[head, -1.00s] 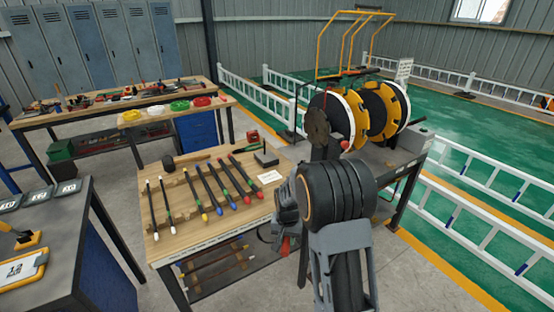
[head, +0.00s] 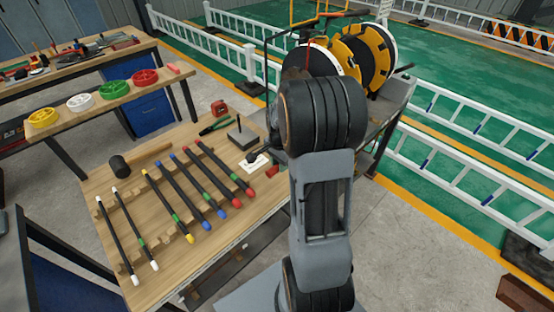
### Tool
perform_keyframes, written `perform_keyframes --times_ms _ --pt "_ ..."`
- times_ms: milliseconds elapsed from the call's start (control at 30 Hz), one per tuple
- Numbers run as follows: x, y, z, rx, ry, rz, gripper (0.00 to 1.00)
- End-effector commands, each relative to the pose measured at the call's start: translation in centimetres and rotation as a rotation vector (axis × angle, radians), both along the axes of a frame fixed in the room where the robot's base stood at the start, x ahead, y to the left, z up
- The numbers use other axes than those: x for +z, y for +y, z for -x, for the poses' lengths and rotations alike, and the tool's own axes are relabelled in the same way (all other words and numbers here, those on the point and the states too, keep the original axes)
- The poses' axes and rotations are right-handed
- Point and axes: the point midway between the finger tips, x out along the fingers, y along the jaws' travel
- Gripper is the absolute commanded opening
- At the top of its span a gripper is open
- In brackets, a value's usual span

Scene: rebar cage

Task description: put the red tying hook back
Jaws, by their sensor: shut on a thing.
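My gripper (head: 273,148) shows only in part at the left side of my arm, over the right edge of the wooden table (head: 105,180). Its fingertips are mostly hidden. A small red piece just below it looks like the red tying hook (head: 271,172), held in the shut jaws; its hook end cannot be made out. On the table just left of the gripper are a dark block with an upright post (head: 241,138) and a white label (head: 250,166). A green-handled tool (head: 214,126) lies behind the block.
Several dark rods with white, yellow, blue and red tips (head: 207,188) lie on notched wooden rests. A mallet (head: 120,166) and a red box-shaped tool (head: 219,108) are on the table. Wire reels (head: 378,60) stand behind my arm. White railings (head: 450,165) run at the right.

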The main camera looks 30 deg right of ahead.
Motion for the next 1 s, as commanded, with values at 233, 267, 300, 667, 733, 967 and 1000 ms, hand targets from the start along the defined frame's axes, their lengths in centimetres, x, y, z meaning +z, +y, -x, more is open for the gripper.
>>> perform_keyframes --times_ms 233,267,300,667,733,967,1000 --pt "-2.2 0.0 0.0 0.004 0.000 0.000 0.05" --pt "-2.5 0.0 0.0 0.004 0.000 0.000 0.05" --pt "-2.9 0.0 0.0 0.004 0.000 0.000 0.05" --pt "-6.1 0.0 0.0 0.004 0.000 0.000 0.05" --pt "-6.3 0.0 0.0 0.005 0.000 0.000 0.05" --pt "-6.3 0.0 -0.1 0.005 -0.001 0.000 0.05" --pt "-6.3 0.0 0.0 0.005 0.000 0.000 0.05"
